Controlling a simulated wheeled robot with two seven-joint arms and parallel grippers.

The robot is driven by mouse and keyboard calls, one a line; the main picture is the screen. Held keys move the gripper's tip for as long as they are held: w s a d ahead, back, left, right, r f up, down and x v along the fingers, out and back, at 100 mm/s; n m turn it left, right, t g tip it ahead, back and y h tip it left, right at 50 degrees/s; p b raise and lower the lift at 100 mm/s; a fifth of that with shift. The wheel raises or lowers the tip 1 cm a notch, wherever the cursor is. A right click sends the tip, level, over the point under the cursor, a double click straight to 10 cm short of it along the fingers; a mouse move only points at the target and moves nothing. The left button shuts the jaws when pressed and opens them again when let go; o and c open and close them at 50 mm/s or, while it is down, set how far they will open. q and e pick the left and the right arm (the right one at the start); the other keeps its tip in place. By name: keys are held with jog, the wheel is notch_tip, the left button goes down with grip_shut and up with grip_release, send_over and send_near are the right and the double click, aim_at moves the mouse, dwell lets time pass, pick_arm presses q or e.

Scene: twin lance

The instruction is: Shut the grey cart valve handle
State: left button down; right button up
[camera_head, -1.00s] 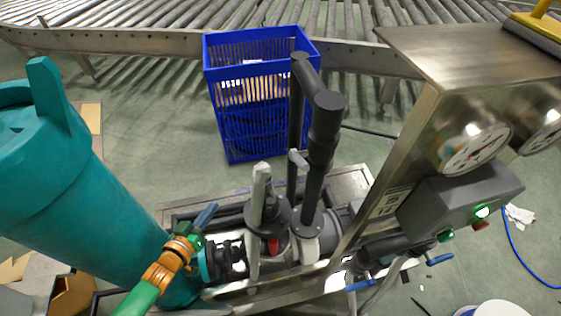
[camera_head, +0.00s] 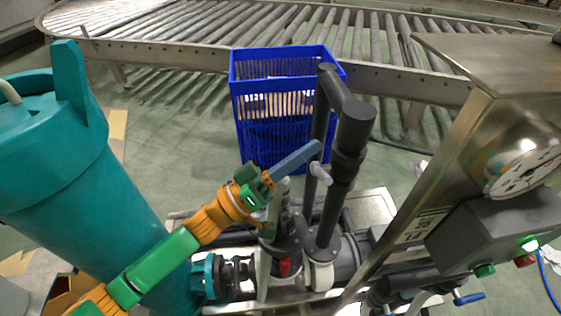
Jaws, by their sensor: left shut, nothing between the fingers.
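The cart carries black upright pipes (camera_head: 350,150) and valves low in the middle of the head view. A small light grey handle (camera_head: 321,174) sticks out beside the pipes. A longer grey lever (camera_head: 283,194) stands upright to its left, partly hidden by my gripper; I cannot tell which one is the valve handle. My left gripper (camera_head: 306,153) is shut and empty. Its blue-grey fingers point up and right, with their tips just above the small grey handle in the picture; contact cannot be told. My right gripper is not in view.
A teal tank (camera_head: 85,180) stands at left. A steel cabinet (camera_head: 455,150) with a gauge and a grey button box (camera_head: 500,230) stands at right. A blue crate (camera_head: 270,120) is behind the pipes, before a roller conveyor (camera_head: 190,40). A blue-handled valve (camera_head: 468,298) sits lower right.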

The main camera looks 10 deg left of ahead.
pick_arm(q)
jog(key=f, duration=0.1)
jog(key=s+f, duration=0.1)
jog(key=d+f, duration=0.1)
jog(key=shift+s+b, duration=0.25)
jog(key=shift+b, duration=0.05)
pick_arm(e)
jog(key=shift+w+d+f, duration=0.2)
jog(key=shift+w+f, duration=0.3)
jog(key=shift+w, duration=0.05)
pick_arm(q)
jog(key=shift+f, duration=0.1)
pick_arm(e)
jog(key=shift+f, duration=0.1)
pick_arm(q)
jog(key=shift+s+f+m+b, duration=0.1)
jog(key=shift+m+b, duration=0.2)
jog(key=shift+m, duration=0.3)
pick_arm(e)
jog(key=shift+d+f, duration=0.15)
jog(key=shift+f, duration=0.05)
